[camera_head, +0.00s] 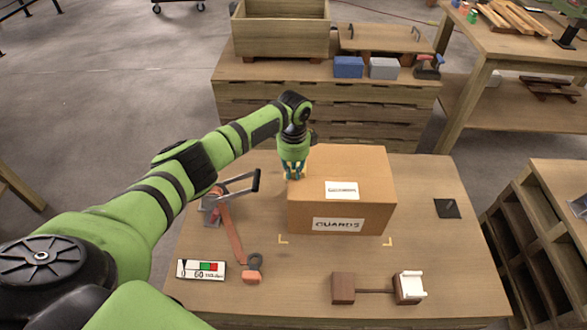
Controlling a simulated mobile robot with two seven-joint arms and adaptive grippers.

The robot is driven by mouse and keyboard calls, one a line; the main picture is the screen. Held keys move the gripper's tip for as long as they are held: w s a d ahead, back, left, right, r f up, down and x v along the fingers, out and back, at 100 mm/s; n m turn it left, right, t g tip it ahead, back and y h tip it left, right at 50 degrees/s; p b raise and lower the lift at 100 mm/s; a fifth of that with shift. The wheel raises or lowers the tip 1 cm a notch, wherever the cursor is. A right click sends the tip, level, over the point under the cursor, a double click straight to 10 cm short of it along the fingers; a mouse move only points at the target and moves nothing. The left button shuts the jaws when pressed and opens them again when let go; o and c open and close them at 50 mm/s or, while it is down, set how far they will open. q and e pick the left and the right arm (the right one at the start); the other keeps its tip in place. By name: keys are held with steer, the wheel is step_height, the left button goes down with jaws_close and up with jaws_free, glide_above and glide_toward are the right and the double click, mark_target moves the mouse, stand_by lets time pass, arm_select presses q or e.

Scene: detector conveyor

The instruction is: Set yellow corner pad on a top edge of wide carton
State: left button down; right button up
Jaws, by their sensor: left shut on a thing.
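The wide carton (334,189) is a brown closed box on the wooden table, with white labels on its top and on its front, the front one reading "GUARDS". My left gripper (294,174) points down at the carton's left top edge, near the back. It is shut on a small yellow piece, apparently the yellow corner pad, mostly hidden by the fingers. I cannot tell whether the pad touches the edge. My right gripper is out of view.
A grey tool with a black handle (240,187) and an orange strap (231,230) lie left of the carton. A marked card (202,269), a brown block (342,288) and a black square (447,208) lie on the table. The table right of the carton is mostly clear.

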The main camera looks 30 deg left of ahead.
arm_select(q)
steer(key=c, duration=1.1)
jaws_free()
steer(key=shift+c, duration=0.2)
step_height(320, 180, up, 12)
